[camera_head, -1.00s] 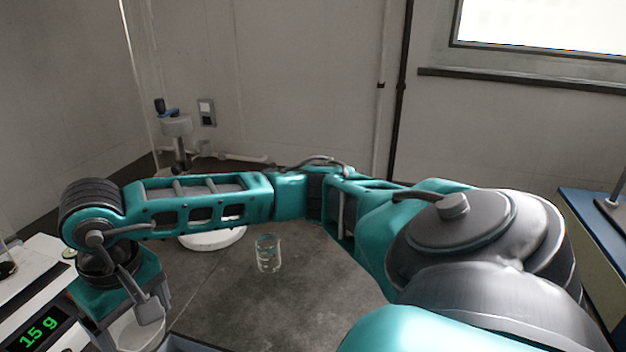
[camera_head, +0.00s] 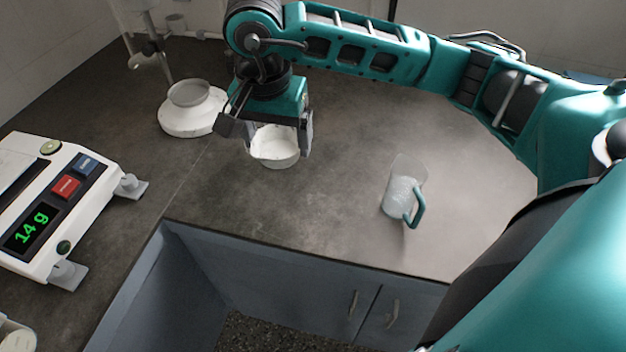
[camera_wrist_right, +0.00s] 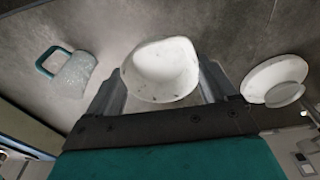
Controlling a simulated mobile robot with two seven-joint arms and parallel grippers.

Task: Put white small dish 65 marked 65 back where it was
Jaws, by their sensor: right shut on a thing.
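The white small dish (camera_head: 274,152) is held in my right gripper (camera_head: 278,138), over the dark bench left of the glass beaker. In the right wrist view the dish (camera_wrist_right: 165,72) sits between the two grey fingers of the right gripper (camera_wrist_right: 163,90), upper middle. Its inside shows empty apart from a few dark specks. I cannot read any 65 mark on it. I cannot tell how far it is above the bench. My left gripper does not show.
A glass beaker (camera_head: 402,195) with a teal handle stands on the bench to the right. A round white base (camera_head: 178,124) with a grey dish on top stands at the back left. A balance (camera_head: 88,170) reading 14 g is at left. Blue-grey cabinets (camera_head: 300,295) drop below the bench's front edge.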

